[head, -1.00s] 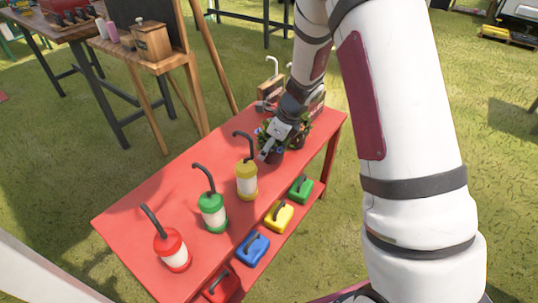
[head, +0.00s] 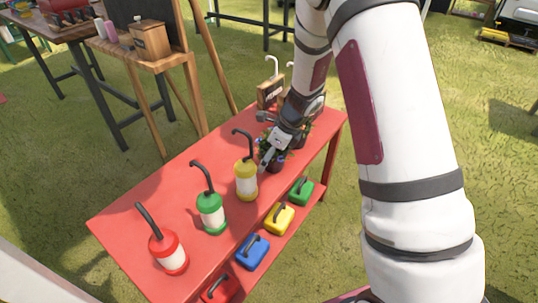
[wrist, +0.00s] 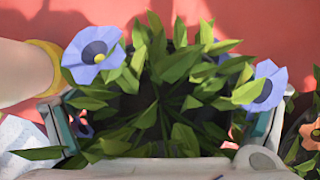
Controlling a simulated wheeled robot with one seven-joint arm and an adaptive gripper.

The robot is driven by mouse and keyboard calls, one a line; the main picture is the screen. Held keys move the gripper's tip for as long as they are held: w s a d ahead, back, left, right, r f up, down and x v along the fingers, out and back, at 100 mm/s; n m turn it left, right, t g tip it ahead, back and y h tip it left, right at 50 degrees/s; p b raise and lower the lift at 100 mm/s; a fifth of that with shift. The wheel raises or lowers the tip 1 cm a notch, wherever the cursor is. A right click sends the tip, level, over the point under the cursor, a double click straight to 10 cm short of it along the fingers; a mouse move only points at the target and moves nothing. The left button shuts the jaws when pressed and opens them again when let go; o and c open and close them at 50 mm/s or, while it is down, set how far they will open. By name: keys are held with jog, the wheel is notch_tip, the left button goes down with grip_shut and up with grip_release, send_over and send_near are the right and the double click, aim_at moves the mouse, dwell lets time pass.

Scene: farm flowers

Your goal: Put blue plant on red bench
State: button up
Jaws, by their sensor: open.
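The blue plant (wrist: 165,80) fills the middle of the wrist view, with blue flowers and green leaves over a dark pot. In the head view its pot (head: 275,163) stands on the red bench (head: 185,175) near the far end, partly hidden by my gripper. My gripper (head: 268,150) is open above and around the plant. In the wrist view its fingers (wrist: 160,128) lie on the left and right sides of the foliage, and I cannot tell whether they touch the pot.
A yellow bottle (head: 246,180) stands close beside the plant. Green (head: 211,213) and red (head: 169,251) bottles stand nearer. A second plant (head: 300,136), with orange flowers in the wrist view (wrist: 311,135), is close on the right. Coloured cans (head: 279,217) sit on the lower shelf.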

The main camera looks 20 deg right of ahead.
jog(key=p+v, duration=0.5)
jog(key=v, duration=0.7)
jog(key=shift+r, duration=0.2)
jog(key=s+a+r+n+g+y, duration=0.1)
jog(key=s+a+r+n, duration=0.3)
jog(key=s+r+n, duration=0.3)
jog(key=s+a+r+n, duration=0.3)
jog(key=s+r+n, duration=0.3)
jog(key=s+r, duration=0.3)
jog(key=s+d+r+n+h, duration=0.1)
jog(key=s+d+n+h, duration=0.1)
jog(key=s+n, duration=0.4)
jog(key=s+d+r+n+g+h, duration=0.1)
jog(key=s+n, duration=0.6)
jog(key=s, duration=0.9)
jog(key=shift+s+d+r+h, duration=0.4)
jog(key=shift+d+h, duration=0.05)
jog(key=shift+h, duration=0.25)
